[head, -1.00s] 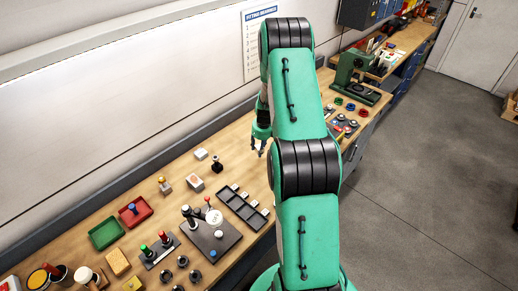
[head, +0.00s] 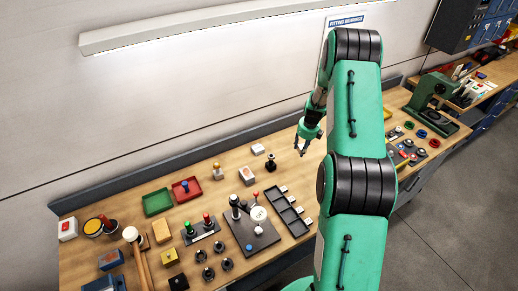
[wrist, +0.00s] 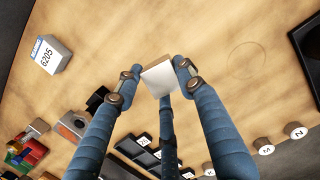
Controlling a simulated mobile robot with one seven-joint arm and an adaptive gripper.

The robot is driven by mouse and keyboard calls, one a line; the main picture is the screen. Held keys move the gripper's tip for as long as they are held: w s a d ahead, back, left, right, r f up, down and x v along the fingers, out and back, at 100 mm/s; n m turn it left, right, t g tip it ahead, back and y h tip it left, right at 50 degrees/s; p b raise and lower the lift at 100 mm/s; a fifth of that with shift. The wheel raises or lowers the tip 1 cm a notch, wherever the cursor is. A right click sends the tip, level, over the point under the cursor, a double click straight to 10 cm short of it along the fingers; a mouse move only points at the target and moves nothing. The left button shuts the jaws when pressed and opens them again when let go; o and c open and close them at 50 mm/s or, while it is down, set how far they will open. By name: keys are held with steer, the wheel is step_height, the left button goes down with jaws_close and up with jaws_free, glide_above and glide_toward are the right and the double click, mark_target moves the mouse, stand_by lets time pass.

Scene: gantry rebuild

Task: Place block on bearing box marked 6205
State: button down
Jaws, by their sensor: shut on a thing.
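The bearing box marked 6205 (wrist: 52,60) is white with a blue label strip, at the upper left of the wrist view. It appears to be the small white box (head: 258,149) on the bench in the head view. My gripper (wrist: 158,80) has blue fingers and is shut on a small block (wrist: 159,79) with a pale face and a tan side. In the head view my gripper (head: 302,148) is to the right of the white box, apart from it. The block is too small to make out there. Its height above the bench is hard to judge.
A black knobbed piece (head: 271,162) and a box with an orange mark (head: 247,173) stand close to the white box. A compartment tray (head: 290,213) and a dark plate with posts (head: 250,235) lie nearer me.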

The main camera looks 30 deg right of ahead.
steer(key=w+a+r+n, duration=0.1)
steer(key=w+a+r, duration=0.2)
steer(key=w+a, duration=0.5)
steer(key=w+a+r+n, duration=0.2)
steer(key=w+a+r, duration=0.1)
steer(key=w+a, duration=0.5)
steer(key=shift+w+a+r, duration=0.2)
steer(key=shift+w+a, duration=0.1)
steer(key=shift+w, duration=0.35)
steer(key=shift+f, duration=0.1)
steer(key=p, duration=0.1)
glide_above(257, 148)
steer(key=shift+s+f, duration=0.15)
steer(key=shift+f, duration=2.9)
steer(key=shift+f, duration=0.1)
steer(key=shift+f+p, duration=0.35)
steer(key=shift+f, duration=1.4)
steer(key=shift+f, duration=0.15)
steer(key=c, duration=1.1)
jaws_free()
